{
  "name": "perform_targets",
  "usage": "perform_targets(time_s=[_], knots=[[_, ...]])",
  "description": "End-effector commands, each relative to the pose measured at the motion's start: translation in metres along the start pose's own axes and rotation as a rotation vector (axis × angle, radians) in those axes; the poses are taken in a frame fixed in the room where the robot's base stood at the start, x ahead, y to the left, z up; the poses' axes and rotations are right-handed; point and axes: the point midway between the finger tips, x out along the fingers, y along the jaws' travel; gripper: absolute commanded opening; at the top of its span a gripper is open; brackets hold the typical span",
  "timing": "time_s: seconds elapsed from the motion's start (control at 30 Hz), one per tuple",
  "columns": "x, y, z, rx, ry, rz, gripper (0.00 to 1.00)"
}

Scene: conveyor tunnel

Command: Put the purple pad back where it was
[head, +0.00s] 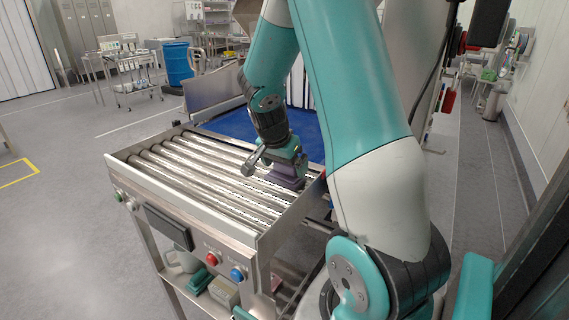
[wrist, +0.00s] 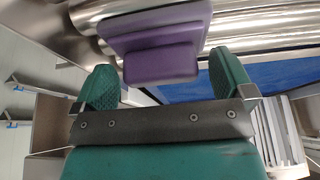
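The purple pad (wrist: 155,32) lies on the metal rollers at the top of the wrist view, with a raised purple block (wrist: 160,65) facing my gripper. In the head view the pad (head: 285,181) shows at the right side of the roller conveyor (head: 165,202), partly hidden under my gripper. My gripper (wrist: 164,78) is open. Its two green fingers stand to the left and right of the raised block, with a visible gap on each side. In the head view my gripper (head: 288,162) is low over the rollers, just above the pad.
The conveyor's front panel has a red button (head: 211,260) and a blue button (head: 237,273). A blue belt (head: 235,124) lies behind the rollers. Metal side rails edge the rollers. The rollers left of my gripper are clear. A blue barrel (head: 177,63) stands far back.

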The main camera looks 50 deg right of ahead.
Motion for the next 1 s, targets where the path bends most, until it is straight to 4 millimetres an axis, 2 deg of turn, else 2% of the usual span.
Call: perform_targets(time_s=[0.2, 0.33, 0.73, 0.83, 1.0], knots=[[-0.001, 0.000, 0.000, 0.000, 0.000, -0.001, 0.99], [-0.010, -0.001, 0.000, -0.001, 0.002, -0.004, 0.99], [-0.091, -0.001, 0.000, -0.001, 0.002, -0.007, 0.99], [-0.106, -0.001, 0.000, -0.001, 0.002, -0.004, 0.99], [-0.119, 0.000, 0.000, -0.001, 0.001, -0.001, 0.99]])
